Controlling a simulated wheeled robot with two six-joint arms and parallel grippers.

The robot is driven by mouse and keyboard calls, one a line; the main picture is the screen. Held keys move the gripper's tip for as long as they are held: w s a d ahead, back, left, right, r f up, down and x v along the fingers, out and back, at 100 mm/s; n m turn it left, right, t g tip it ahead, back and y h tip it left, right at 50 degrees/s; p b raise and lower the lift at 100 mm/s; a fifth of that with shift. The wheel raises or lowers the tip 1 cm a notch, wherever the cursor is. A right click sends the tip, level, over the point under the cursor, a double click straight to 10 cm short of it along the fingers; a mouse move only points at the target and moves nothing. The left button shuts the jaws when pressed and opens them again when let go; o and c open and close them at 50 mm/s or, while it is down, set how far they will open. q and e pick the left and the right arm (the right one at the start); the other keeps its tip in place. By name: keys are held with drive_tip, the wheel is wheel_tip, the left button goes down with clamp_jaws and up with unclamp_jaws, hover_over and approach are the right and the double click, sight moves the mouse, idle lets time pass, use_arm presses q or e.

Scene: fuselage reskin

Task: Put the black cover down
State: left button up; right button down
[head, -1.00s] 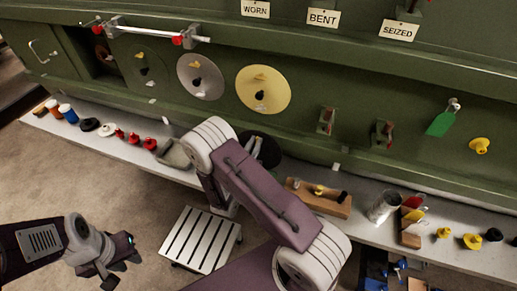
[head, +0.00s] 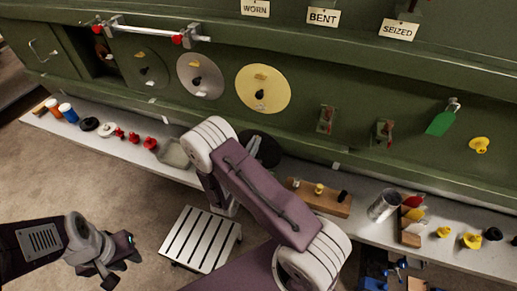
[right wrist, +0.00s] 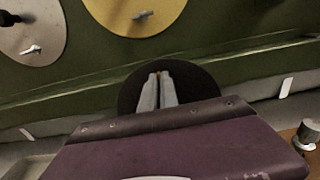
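The black cover (head: 268,151) is a dark round disc, partly behind my right arm in the head view, near the back of the bench. In the right wrist view the black cover (right wrist: 205,82) spreads out beyond my right gripper (right wrist: 160,80). The two pale fingers are close together against the middle of the disc and look shut on it; the grip point itself is hard to see. I cannot tell whether the disc touches the bench. My left gripper (head: 118,265) is empty at the lower left, away from the bench, with its dark fingers apart.
The grey bench (head: 180,172) runs below the green fuselage wall. A grey tray (head: 173,153) lies left of the cover, and a wooden block (head: 325,203) with pegs lies right of it. A metal cup (head: 383,206) stands further right. A slatted step (head: 200,240) is on the floor.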

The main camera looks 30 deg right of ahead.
idle(0.8)
drive_tip(key=shift+a+r+b, duration=0.15)
drive_tip(key=shift+r+b, duration=0.1)
drive_tip(key=shift+b, duration=0.2)
wheel_tip(320, 180, up, 7)
drive_tip(key=b+v, duration=0.4)
drive_tip(key=v, duration=1.5)
drive_tip(key=shift+s+a+f+b, duration=0.2)
drive_tip(key=shift+s+f+b, duration=0.05)
drive_tip(key=shift+s+b, duration=0.15)
